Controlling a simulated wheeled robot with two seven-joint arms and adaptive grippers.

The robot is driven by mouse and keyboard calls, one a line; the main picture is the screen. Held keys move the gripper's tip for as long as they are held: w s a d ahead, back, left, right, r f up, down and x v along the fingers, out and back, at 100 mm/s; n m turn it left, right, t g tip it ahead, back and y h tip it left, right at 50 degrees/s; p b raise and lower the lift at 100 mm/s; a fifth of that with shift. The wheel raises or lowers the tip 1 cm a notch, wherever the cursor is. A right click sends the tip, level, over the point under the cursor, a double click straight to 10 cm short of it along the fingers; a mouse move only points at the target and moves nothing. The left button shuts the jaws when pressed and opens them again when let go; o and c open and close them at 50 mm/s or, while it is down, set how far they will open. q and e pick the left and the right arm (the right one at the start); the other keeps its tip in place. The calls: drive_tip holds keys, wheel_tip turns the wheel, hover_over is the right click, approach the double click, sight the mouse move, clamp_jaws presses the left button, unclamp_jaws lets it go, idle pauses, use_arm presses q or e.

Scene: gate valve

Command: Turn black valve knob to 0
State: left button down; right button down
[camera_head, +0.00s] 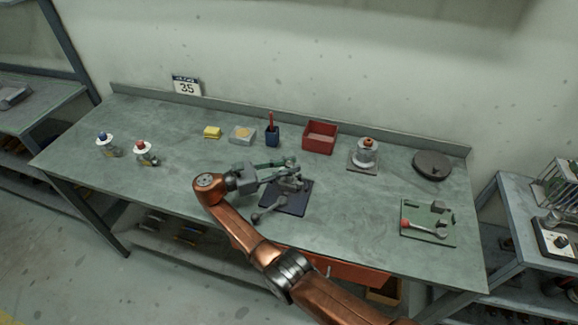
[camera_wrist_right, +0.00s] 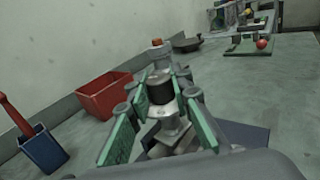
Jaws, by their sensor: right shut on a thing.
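The gate valve stands on a dark base plate (camera_head: 291,205) near the front middle of the table. Its black knob (camera_wrist_right: 158,87) shows in the right wrist view as a short dark cylinder above a silver body (camera_wrist_right: 170,132). My right gripper (camera_head: 286,173) reaches over the plate from the left, and its green finger pads (camera_wrist_right: 160,108) are on both sides of the valve's top, shut on the knob. The fingers partly hide the valve in the head view. I cannot read any scale mark. My left gripper is not in view.
A red bin (camera_head: 320,136), a blue cup (camera_head: 272,136) and an orange-topped device (camera_head: 366,152) stand behind the valve. A black disc (camera_head: 432,165) and a green plate with a red-ended lever (camera_head: 428,233) are right. Two small valves (camera_head: 146,153) stand left. The front left table is clear.

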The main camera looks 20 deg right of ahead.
sight(290, 163)
drive_tip(key=shift+f+m+g+b, duration=0.15)
drive_tip(key=shift+m+g+b, duration=0.15)
drive_tip(key=shift+g+b, duration=0.1)
idle(1.9)
idle(0.5)
drive_tip(key=c, duration=1.7)
unclamp_jaws()
wheel_tip(290, 163, up, 10)
drive_tip(key=shift+r, duration=0.1)
